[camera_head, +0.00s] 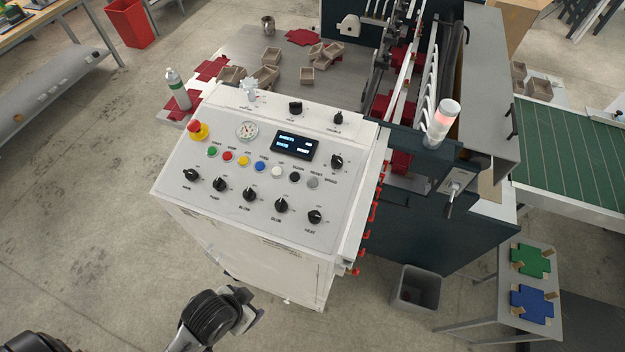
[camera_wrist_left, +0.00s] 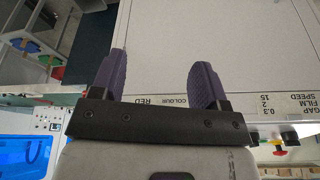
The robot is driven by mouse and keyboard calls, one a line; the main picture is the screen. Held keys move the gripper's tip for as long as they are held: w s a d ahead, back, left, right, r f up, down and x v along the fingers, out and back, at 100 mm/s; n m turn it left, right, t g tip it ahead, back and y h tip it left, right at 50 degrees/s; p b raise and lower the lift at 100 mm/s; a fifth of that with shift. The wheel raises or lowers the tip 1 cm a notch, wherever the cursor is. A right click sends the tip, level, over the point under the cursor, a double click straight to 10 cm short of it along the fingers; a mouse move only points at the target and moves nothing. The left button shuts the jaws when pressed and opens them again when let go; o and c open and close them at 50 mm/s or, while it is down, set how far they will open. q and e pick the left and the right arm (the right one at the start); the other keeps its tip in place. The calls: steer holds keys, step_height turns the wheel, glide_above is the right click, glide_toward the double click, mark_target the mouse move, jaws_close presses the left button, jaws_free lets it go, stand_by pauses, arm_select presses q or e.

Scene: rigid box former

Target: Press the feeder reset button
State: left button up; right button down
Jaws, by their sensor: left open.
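The white control panel (camera_head: 250,205) has a row of push buttons: green (camera_head: 212,152), red (camera_head: 227,156), yellow (camera_head: 243,160), blue (camera_head: 260,165), white (camera_head: 276,171), black (camera_head: 294,176) and grey (camera_head: 312,182). Their labels are too small to read surely, so I cannot tell which is the feeder reset. My left gripper (camera_head: 248,314) is low in front of the cabinet, apart from the buttons. In the left wrist view its purple fingers (camera_wrist_left: 157,78) are apart and empty, before a pale panel. My right gripper is not in view.
A red mushroom button (camera_head: 198,130), a dark display (camera_head: 296,145) and black knobs (camera_head: 281,206) share the panel. A signal lamp (camera_head: 443,122) stands at its right. A grey bin (camera_head: 416,288) is on the floor. Open floor lies left of the cabinet.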

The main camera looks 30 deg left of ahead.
arm_select(q)
jaws_close()
stand_by(0.4)
stand_by(1.1)
